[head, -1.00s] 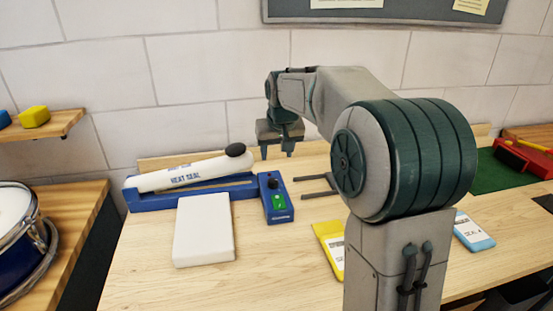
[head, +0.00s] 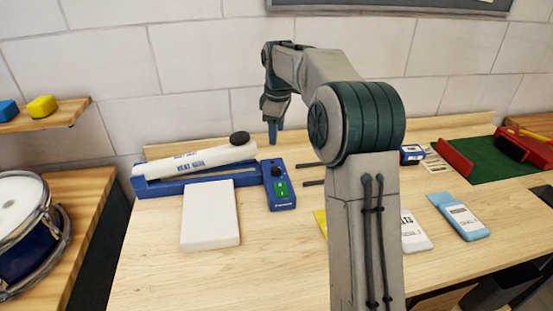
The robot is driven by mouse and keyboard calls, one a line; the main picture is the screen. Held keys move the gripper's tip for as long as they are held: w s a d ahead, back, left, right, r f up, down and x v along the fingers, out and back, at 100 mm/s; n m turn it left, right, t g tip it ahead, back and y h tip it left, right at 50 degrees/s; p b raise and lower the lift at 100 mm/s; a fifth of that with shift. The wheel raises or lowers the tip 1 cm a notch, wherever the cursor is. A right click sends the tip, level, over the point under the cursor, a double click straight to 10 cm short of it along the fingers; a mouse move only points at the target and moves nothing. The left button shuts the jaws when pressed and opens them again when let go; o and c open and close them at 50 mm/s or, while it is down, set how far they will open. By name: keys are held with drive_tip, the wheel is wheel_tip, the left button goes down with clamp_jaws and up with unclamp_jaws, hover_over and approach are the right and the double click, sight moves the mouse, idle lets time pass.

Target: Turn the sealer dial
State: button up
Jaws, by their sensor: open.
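The blue heat sealer (head: 190,186) lies on the wooden bench with its white lid arm (head: 195,160) raised at a slant. Its control box (head: 280,190) stands at the right end, with a small black dial (head: 277,172) on top and a green panel (head: 281,190) below it. My gripper (head: 272,136) points down above the far end of the control box, apart from the dial in the picture. It is seen edge-on, so the gap between its fingers is hidden. It looks empty.
A white block (head: 210,216) lies in front of the sealer. Dark rods (head: 312,183) lie right of the control box. Blue and white packets (head: 460,216) and a green mat (head: 485,165) are farther right. A drum (head: 28,225) stands at the left.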

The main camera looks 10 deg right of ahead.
sight(276, 168)
drive_tip(key=f+n, duration=0.2)
drive_tip(key=f, duration=0.2)
drive_tip(key=w+f+n+g+p, duration=0.1)
drive_tip(key=f+n, duration=0.1)
drive_tip(key=f, duration=0.3)
drive_tip(key=f+n, duration=0.1)
drive_tip(key=f, duration=0.3)
drive_tip(key=shift+w+f+n+p, duration=0.2)
drive_tip(key=shift+f+n+p, duration=0.15)
drive_tip(key=shift+f+n, duration=0.05)
